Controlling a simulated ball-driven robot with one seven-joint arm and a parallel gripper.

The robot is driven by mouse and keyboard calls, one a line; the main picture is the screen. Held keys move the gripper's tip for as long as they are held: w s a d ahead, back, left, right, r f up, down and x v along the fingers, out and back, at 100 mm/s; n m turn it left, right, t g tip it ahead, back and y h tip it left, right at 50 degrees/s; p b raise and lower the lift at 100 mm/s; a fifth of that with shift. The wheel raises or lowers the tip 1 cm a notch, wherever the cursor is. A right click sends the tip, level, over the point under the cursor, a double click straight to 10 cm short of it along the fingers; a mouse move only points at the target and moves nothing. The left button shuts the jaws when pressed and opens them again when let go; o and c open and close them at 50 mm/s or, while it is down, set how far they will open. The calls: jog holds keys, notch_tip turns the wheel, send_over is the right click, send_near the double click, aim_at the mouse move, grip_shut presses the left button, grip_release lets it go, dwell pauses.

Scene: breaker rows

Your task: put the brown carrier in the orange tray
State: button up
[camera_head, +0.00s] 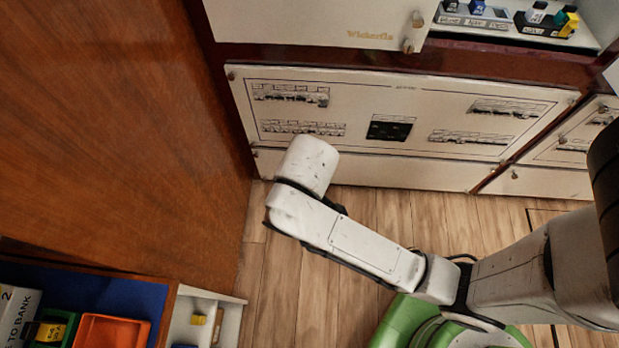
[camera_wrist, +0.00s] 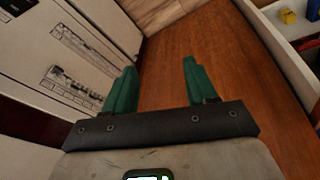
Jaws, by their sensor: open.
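The orange tray (camera_head: 112,331) is at the lower left of the head view, on a blue surface, and the picture's bottom edge cuts it off. I cannot make out a brown carrier in either view. My gripper (camera_wrist: 160,68) shows in the wrist view with its two green fingers apart and nothing between them. It points over a brown wooden surface beside the pale breaker panel. In the head view my gripper is not visible beyond the white arm.
The breaker panel (camera_head: 400,112) stands ahead with several breaker rows. A shelf at the upper right holds small blue, black and green-yellow items. A tall wooden panel (camera_head: 120,130) fills the left. An open white drawer (camera_head: 231,318) holds a yellow piece (camera_head: 198,320).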

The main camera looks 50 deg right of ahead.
jog(key=s+d+f+m+g, duration=0.1)
jog(key=s+d, duration=0.1)
jog(key=s, duration=0.3)
jog(key=s+d+f+m, duration=0.1)
jog(key=s+d+f, duration=0.1)
jog(key=s, duration=0.4)
jog(key=shift+s+d+f+g+y, duration=0.25)
jog(key=shift+d+f+g+y, duration=0.05)
jog(key=shift+d+g+y, duration=0.1)
